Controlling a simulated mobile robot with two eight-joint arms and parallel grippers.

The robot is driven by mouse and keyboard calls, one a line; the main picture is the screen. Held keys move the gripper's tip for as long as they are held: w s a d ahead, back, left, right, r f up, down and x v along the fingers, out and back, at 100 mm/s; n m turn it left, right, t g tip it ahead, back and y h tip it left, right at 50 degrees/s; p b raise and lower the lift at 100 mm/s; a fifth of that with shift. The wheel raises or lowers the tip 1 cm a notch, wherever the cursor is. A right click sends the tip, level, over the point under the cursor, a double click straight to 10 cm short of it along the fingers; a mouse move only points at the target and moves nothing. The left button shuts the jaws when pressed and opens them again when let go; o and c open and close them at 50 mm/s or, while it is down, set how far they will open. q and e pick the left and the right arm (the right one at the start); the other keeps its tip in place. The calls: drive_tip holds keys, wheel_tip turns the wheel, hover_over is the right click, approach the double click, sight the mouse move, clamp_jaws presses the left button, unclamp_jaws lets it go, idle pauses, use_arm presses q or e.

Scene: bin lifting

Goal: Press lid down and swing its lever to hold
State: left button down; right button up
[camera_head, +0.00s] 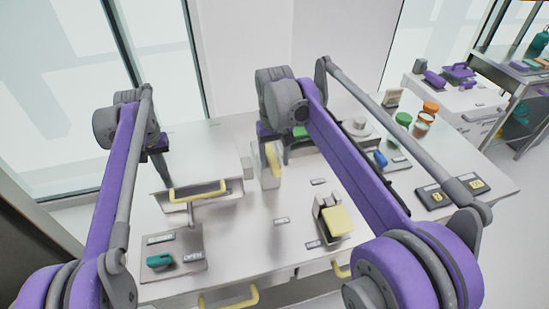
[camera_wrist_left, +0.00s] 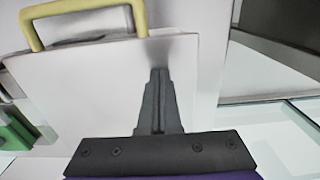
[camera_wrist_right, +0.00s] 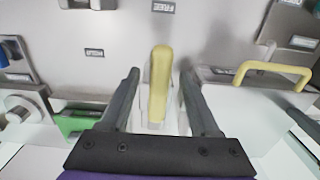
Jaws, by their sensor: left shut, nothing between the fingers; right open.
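The lid (camera_head: 200,146) is a flat pale metal plate over a bin with a yellow handle (camera_head: 197,192) at its front; the handle also shows in the left wrist view (camera_wrist_left: 85,12). My left gripper (camera_head: 164,176) is shut and empty, its fingertips (camera_wrist_left: 158,72) at the lid's surface; I cannot tell if they press on it. The yellow lever (camera_head: 272,160) stands to the right of the lid. My right gripper (camera_wrist_right: 157,72) is open, its fingers on either side of the lever (camera_wrist_right: 160,75), apparently without touching it. Labels reading FREE (camera_wrist_right: 163,6) and HOLD (camera_wrist_right: 94,52) lie near the lever.
A teal knob (camera_head: 159,261) on a plate is at front left. A metal block with a yellow pad (camera_head: 337,221) stands right of centre. A blue knob (camera_head: 380,158) and several jars (camera_head: 421,125) are at the right. A yellow drawer handle (camera_head: 230,299) juts from the front edge.

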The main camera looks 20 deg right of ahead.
clamp_jaws()
idle(1.4)
